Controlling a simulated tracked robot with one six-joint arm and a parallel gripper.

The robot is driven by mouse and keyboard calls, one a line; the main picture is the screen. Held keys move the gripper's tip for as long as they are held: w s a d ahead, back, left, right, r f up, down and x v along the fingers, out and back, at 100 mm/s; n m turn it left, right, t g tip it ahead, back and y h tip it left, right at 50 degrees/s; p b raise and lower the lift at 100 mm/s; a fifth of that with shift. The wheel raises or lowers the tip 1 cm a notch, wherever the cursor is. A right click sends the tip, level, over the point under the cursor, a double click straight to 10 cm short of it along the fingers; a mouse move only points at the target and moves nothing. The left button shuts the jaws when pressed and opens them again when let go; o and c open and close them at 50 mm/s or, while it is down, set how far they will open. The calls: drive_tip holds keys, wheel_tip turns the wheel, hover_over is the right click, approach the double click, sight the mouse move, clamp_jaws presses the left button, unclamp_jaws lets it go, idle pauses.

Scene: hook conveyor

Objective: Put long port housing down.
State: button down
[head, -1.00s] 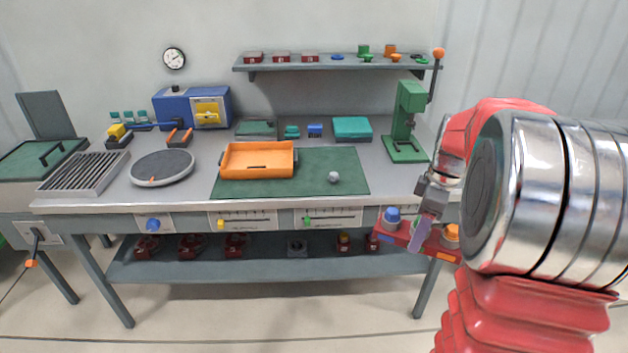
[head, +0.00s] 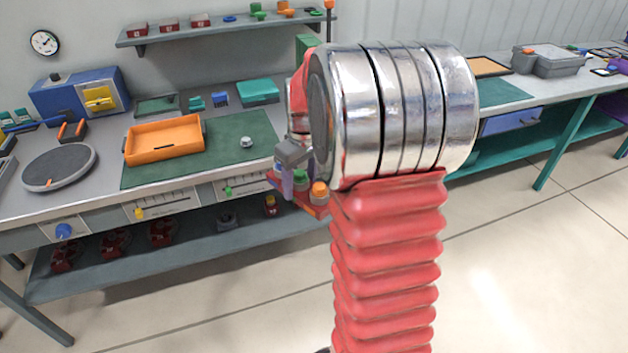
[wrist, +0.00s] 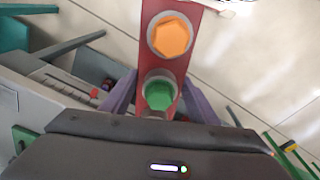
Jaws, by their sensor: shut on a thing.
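The long port housing (head: 315,211) is a red bar with an orange plug (head: 319,190) and a green plug (head: 300,177) showing on top. My gripper (head: 288,186) is shut on it and holds it up in front of the workbench, near the bench's right end. In the wrist view the housing (wrist: 178,68) runs out between the two purple fingers, with the green plug between them and the orange plug beyond. Its near end is hidden behind the gripper body, and my arm covers part of the bench behind.
The workbench carries an orange tray (head: 164,147), a green mat (head: 225,150) with a small grey knob (head: 246,142), and a round grey plate (head: 59,168). A wall shelf (head: 225,28) is above. A second bench (head: 555,120) with a grey box (head: 549,60) stands right. Floor between is clear.

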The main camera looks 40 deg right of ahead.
drive_tip(key=w+a+f, duration=0.3)
drive_tip(key=a, duration=0.8)
drive_tip(key=w+a+f+m, duration=0.1)
drive_tip(key=w+a+f, duration=0.2)
drive_tip(key=a, duration=0.7)
drive_tip(key=shift+w+a, duration=0.35)
drive_tip(key=shift+w, duration=0.2)
